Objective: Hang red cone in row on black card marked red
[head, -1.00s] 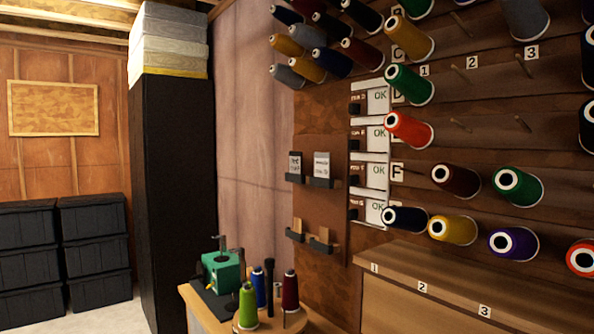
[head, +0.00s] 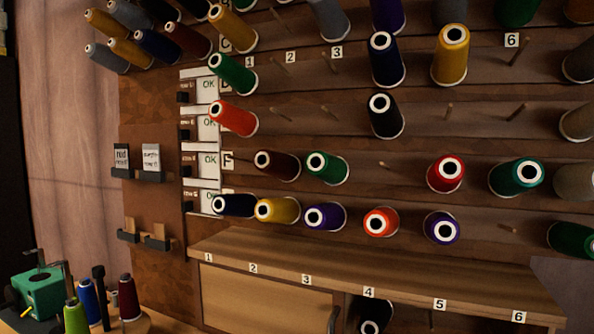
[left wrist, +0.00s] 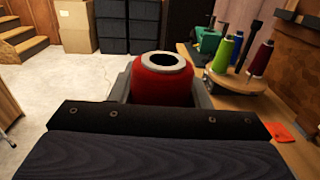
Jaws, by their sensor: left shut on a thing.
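In the left wrist view, my left gripper (left wrist: 165,100) is shut around a red cone (left wrist: 162,82) with a pale rim and dark hole on top. The black card (head: 121,156) appears to read "red" on its first line; its lower line is too small to read surely. It stands in a small holder on the wall at left, beside a grey card (head: 151,157).
Cones of several colours hang on wall pegs, including a red-orange cone (head: 233,118) one row higher. A wooden ledge (head: 380,272) with number tags juts out below. A green device (head: 42,290) and several cones stand on a bench at lower left.

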